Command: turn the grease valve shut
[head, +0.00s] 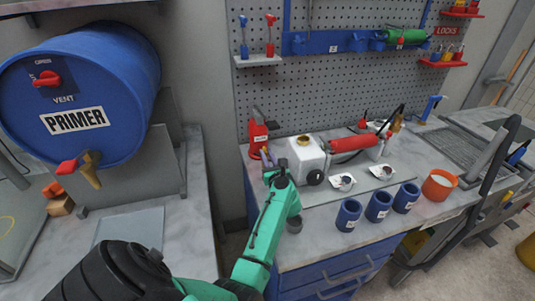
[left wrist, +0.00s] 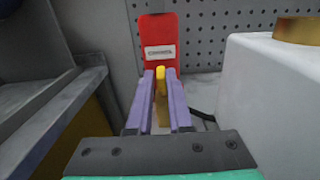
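A red block (left wrist: 159,38) with a white label stands against the grey backboard in the left wrist view. In the head view the red unit (head: 258,135) is at the back left of the workbench. A small yellow handle (left wrist: 160,79) is in front of the block, with a brass-coloured part below it. My left gripper (left wrist: 161,78) has its purple fingers on both sides of the yellow handle, with little or no gap, and looks shut on it. In the head view the left gripper (head: 266,158) reaches the unit from the front. My right gripper is not in view.
A white container (head: 306,158) with a brass cap stands close to the right of my left gripper. A red cylinder (head: 352,143) lies beyond it. Several blue cups (head: 348,214) and an orange cup (head: 439,185) line the bench front. A blue primer drum (head: 105,75) is at left.

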